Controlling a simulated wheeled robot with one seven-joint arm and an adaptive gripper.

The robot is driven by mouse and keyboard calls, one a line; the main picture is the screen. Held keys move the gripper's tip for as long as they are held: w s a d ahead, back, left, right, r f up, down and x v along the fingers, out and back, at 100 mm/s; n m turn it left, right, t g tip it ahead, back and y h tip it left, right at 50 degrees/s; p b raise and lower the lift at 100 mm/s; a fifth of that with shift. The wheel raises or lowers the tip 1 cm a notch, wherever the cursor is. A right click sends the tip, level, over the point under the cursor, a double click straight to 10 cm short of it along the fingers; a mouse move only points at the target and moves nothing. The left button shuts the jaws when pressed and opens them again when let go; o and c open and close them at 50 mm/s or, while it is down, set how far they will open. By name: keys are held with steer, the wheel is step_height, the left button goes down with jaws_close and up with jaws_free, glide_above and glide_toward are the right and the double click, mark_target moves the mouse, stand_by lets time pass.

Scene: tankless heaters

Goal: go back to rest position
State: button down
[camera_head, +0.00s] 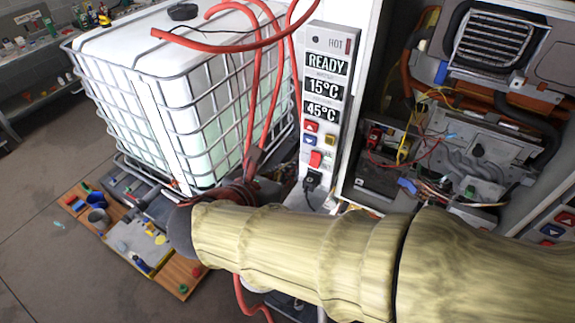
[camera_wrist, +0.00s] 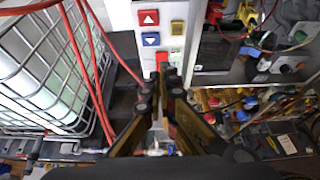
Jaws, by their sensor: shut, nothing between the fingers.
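My gripper (camera_wrist: 160,88) shows in the wrist view with its two dark fingertips together and nothing held between them. It sits in front of the lower end of the heater's control panel (camera_wrist: 163,25), just below the red button (camera_wrist: 161,52); contact cannot be told. The control panel (camera_head: 325,90) there reads HOT, READY, 15°C and 45°C, with red, blue and yellow buttons and a red switch (camera_head: 316,159) near the bottom.
A caged white tank (camera_head: 185,100) with red hoses (camera_head: 255,80) stands left of the panel. An open heater cabinet (camera_head: 450,120) with loose wires is on the right. A low board with tools (camera_head: 130,235) lies on the floor, which is clear at lower left.

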steer(key=s+d+f+m+g+y+b, duration=0.2)
steer(key=s+f+m+g+y+b, duration=0.15)
steer(key=s+f+m, duration=0.4)
steer(key=s+d+f+m+g+y+b, duration=0.1)
steer(key=s+f+m+g+y+b, duration=0.25)
steer(key=f+m, duration=0.6)
steer(key=s+d+f+m+t+b, duration=0.2)
steer(key=s+d+f+m+b, duration=0.1)
steer(key=d+f+m+b, duration=0.6)
steer(key=d+m+b, duration=0.3)
steer(key=b, duration=0.3)
steer(key=shift+s+f+b, duration=0.15)
steer(key=shift+s+b, duration=0.15)
